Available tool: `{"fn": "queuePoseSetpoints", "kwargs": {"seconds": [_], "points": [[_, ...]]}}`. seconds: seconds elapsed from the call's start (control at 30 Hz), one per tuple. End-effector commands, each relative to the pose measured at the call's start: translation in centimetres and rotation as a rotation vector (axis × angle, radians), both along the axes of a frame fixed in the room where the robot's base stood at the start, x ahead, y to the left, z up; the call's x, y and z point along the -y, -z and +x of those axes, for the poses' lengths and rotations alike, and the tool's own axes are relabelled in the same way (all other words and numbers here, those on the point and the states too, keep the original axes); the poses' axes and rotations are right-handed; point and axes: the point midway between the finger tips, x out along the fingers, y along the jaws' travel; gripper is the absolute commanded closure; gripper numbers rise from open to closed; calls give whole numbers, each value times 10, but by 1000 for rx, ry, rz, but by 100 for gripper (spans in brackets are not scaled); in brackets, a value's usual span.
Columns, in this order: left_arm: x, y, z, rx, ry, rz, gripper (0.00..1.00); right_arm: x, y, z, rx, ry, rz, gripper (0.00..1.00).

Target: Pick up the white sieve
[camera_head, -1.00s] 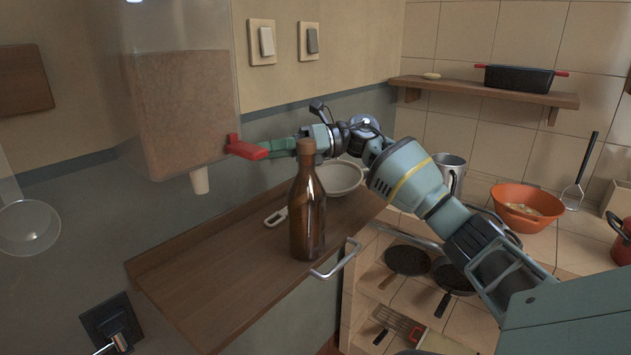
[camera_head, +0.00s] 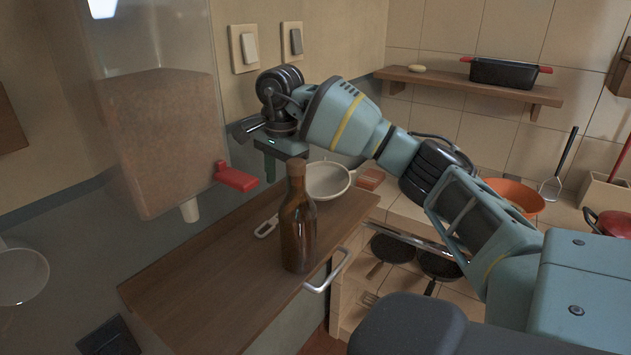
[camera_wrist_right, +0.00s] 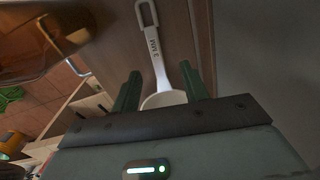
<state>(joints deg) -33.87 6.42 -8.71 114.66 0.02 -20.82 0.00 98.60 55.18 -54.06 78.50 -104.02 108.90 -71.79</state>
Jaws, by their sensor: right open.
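The white sieve (camera_head: 328,181) lies on the wooden shelf board behind the brown bottle. Its handle (camera_head: 267,227) points toward the front left, and the bottle hides part of it. My right gripper (camera_head: 278,160) is open and points down above the sieve, near where the handle meets the bowl. In the right wrist view, the sieve (camera_wrist_right: 166,98) shows between the two green fingers, its handle reaching away from the gripper. The gripper body hides most of the bowl there. The fingers are empty. My left gripper is not in view.
The brown bottle (camera_head: 298,225) stands upright at the board's front edge, close to the sieve. A dispenser (camera_head: 160,140) with a red lever (camera_head: 236,178) hangs on the left. A metal handle (camera_head: 328,272) juts out in front. The left part of the wooden board (camera_head: 215,285) is clear.

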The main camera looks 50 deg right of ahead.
Motion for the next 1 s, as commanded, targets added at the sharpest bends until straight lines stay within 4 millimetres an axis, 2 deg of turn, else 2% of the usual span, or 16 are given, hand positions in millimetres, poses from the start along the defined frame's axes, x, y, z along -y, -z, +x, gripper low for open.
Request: {"fn": "queuePoseSetpoints", "kwargs": {"seconds": [0.2, 0.47, 0.67, 1.0], "points": [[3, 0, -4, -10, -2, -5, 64, 1, 1, 0, -5, -8, -13, 55], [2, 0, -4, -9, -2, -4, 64, 1, 25, 0, -6, -5, -10, 55], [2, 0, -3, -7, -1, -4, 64, 1, 29, 0, -4, -5, -9, 55], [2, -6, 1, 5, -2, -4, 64, -2, 72, -3, -4, -6, -8, 55]]}}
